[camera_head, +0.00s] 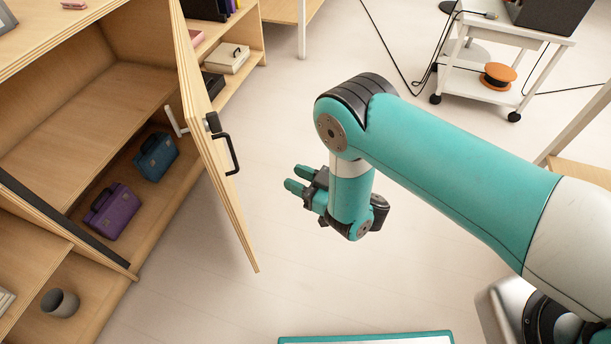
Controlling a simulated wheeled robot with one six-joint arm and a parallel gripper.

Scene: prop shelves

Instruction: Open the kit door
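The kit door (205,130) is a light wooden panel and stands swung out from the wooden cabinet, seen nearly edge-on. A black handle (230,155) is on its right face. Inside the cabinet, a purple case (113,212) and a dark blue case (156,157) stand on the lower shelf. My gripper (291,192) is to the right of the door, apart from the handle, with its teal fingers pointing left toward the door. The two fingers show a gap between them and nothing is held.
A grey cup (61,302) stands on the lower left shelf. A white cart (497,70) with an orange spool (498,76) stands at the back right, with cables on the floor nearby. A teal-edged board (365,338) lies at the bottom. The floor around my gripper is clear.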

